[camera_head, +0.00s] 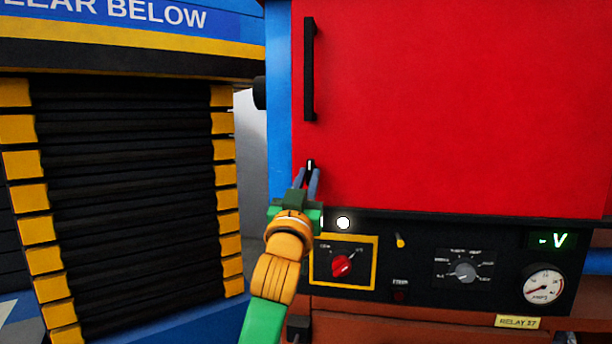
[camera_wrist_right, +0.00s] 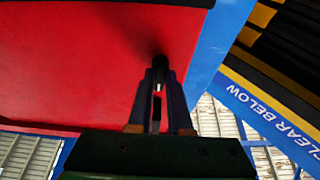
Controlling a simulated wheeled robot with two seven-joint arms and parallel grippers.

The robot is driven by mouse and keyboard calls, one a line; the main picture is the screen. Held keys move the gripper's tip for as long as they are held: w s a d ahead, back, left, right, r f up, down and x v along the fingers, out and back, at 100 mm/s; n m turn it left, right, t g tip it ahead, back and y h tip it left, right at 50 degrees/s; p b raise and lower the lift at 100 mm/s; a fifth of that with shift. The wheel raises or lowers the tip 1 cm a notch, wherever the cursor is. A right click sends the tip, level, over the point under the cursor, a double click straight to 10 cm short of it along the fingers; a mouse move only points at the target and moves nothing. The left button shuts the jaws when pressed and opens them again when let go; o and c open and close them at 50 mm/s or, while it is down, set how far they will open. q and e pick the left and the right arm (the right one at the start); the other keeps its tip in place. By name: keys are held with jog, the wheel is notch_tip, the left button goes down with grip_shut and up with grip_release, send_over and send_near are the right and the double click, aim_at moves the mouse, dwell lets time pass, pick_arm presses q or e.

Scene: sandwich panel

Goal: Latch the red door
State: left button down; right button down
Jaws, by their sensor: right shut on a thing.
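The red door (camera_head: 450,110) fills the upper right of the head view and lies flat beside a blue frame strip (camera_head: 280,110). It also shows in the wrist view (camera_wrist_right: 80,70). A long black handle (camera_head: 309,70) stands upright near its left edge. Below the handle is a small black latch with a white mark (camera_head: 310,163). My right gripper (camera_head: 309,175) is shut on this latch, with its fingers pointing up at the door. The wrist view shows the fingers (camera_wrist_right: 160,85) around the dark latch, which they partly hide. My left gripper is not in view.
Below the door is a black panel with a red knob (camera_head: 342,265) in a yellow frame, a grey dial (camera_head: 465,271), a round gauge (camera_head: 543,287) and a lit white lamp (camera_head: 343,223). A black shutter (camera_head: 130,180) with yellow edges stands at left.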

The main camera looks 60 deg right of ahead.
jog(key=shift+n, duration=0.4)
jog(key=c, duration=0.8)
grip_release()
jog(key=shift+d, duration=0.15)
jog(key=shift+c, duration=0.2)
jog(key=b+v, duration=0.4)
jog(key=v, duration=0.3)
jog(key=shift+s+f, duration=0.1)
